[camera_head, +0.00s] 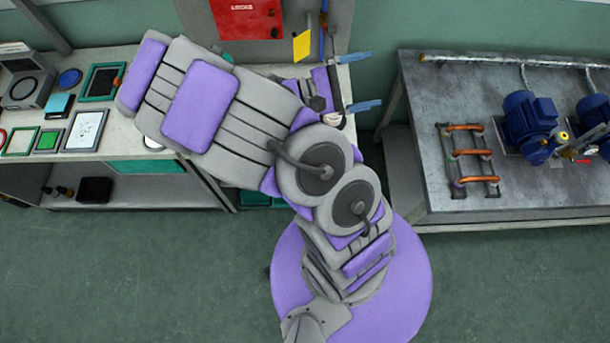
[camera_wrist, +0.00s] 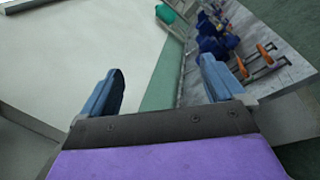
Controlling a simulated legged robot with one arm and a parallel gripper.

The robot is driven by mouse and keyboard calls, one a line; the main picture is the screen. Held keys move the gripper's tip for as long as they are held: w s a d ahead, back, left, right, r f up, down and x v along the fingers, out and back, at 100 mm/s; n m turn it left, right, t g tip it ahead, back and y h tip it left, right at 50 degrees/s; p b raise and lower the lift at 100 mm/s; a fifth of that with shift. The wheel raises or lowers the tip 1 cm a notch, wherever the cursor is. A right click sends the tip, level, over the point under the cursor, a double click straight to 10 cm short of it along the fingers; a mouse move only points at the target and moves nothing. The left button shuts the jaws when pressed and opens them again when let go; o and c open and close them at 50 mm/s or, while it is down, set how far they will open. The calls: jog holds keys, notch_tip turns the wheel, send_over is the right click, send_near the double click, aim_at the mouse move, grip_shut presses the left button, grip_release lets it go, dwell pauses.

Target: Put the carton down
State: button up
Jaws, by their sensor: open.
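My gripper (camera_head: 375,78) reaches over the right end of the left workbench (camera_head: 150,110), with its two blue fingers apart and pointing right. In the wrist view my gripper (camera_wrist: 160,66) also shows open, with nothing between the fingers. I cannot make out a carton in either view. My arm covers much of the bench top in the head view, so anything under it is hidden.
Framed panels (camera_head: 85,130) and small items crowd the bench's left part. A red lock box (camera_head: 247,18) is on the upright panel behind. Across a gap, a metal table (camera_head: 440,95) carries blue pumps (camera_head: 530,125) and a copper-tube rack (camera_head: 467,155). Floor is clear in front.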

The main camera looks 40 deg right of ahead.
jog(key=s+a+m+y, duration=0.5)
jog(key=s+a+y, duration=0.3)
jog(key=s+y, duration=0.15)
jog(key=s+a+t+y, duration=0.1)
jog(key=a+t+y, duration=0.2)
jog(key=a, duration=0.5)
jog(key=s+a+r+t+y, duration=0.1)
jog(key=s+a+t+y, duration=0.1)
jog(key=a+y, duration=0.3)
jog(key=a, duration=0.3)
jog(key=shift+r+t, duration=0.25)
jog(key=shift+t, duration=0.15)
jog(key=shift+d+f+b, duration=0.1)
jog(key=shift+f+b, duration=0.5)
